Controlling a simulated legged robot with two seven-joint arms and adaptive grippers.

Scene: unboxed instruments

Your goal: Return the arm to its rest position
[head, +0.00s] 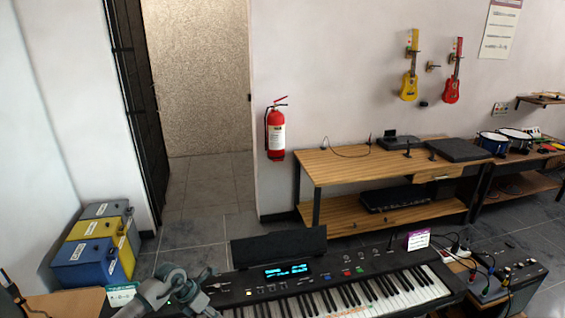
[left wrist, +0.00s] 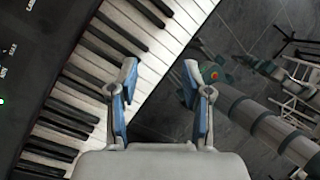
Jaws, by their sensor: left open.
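My left arm comes in at the lower left of the head view, with its gripper (head: 203,298) near the left end of the black keyboard (head: 320,275). In the left wrist view my left gripper (left wrist: 160,75) has its two blue-padded fingers apart with nothing between them. Behind the fingers the white and black keys (left wrist: 90,100) and the keyboard's front edge show, then dark floor. I cannot tell how high the gripper is above the keyboard. My right gripper is not in view.
Blue, yellow and grey boxes (head: 95,250) stand at the left. A wooden bench (head: 345,165) stands against the wall under two small guitars. A fire extinguisher (head: 276,130) hangs near the doorway. Cabled devices (head: 490,285) sit right of the keyboard. The floor (head: 195,232) behind is clear.

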